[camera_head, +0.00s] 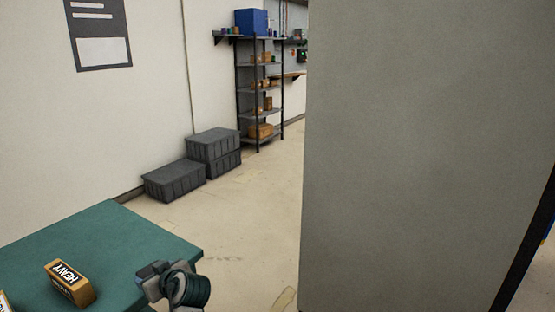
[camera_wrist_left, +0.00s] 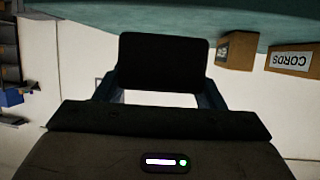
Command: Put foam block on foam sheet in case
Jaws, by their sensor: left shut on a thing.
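A black block (camera_wrist_left: 162,62), which looks like the foam block, sits between the two fingers of my left gripper (camera_wrist_left: 160,88) in the left wrist view. The gripper is shut on it. In the head view my left gripper (camera_head: 153,272) is at the right edge of the green table, low in the picture; the block cannot be made out clearly there. My right gripper is in neither view. No foam sheet and no case show in either view.
The green table (camera_head: 130,232) bears an orange box marked HEAVY (camera_head: 69,283). A large grey panel (camera_head: 420,150) blocks the right. Dark crates (camera_head: 175,180) and a shelf rack (camera_head: 260,95) stand behind open floor.

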